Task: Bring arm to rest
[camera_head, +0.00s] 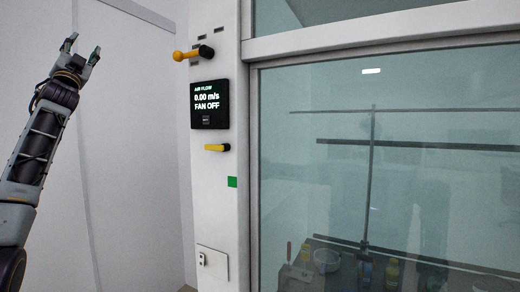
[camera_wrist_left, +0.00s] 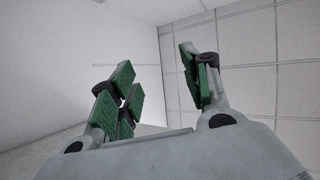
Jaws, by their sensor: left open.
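My left arm comes in from the left in the head view and is raised, with its left gripper (camera_head: 82,49) pointing up in front of the pale wall. The gripper is open and empty, apart from everything. In the left wrist view the left gripper (camera_wrist_left: 165,88) shows its green-padded fingers spread, with nothing between them and only wall and ceiling behind. My right gripper is in neither view.
A fumehood with a glass sash (camera_head: 310,180) stands at right, with bottles and a bowl (camera_head: 326,260) behind the glass. Its post carries a display (camera_head: 210,104) reading FAN OFF, and yellow handles (camera_head: 187,55). Free room surrounds the left gripper.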

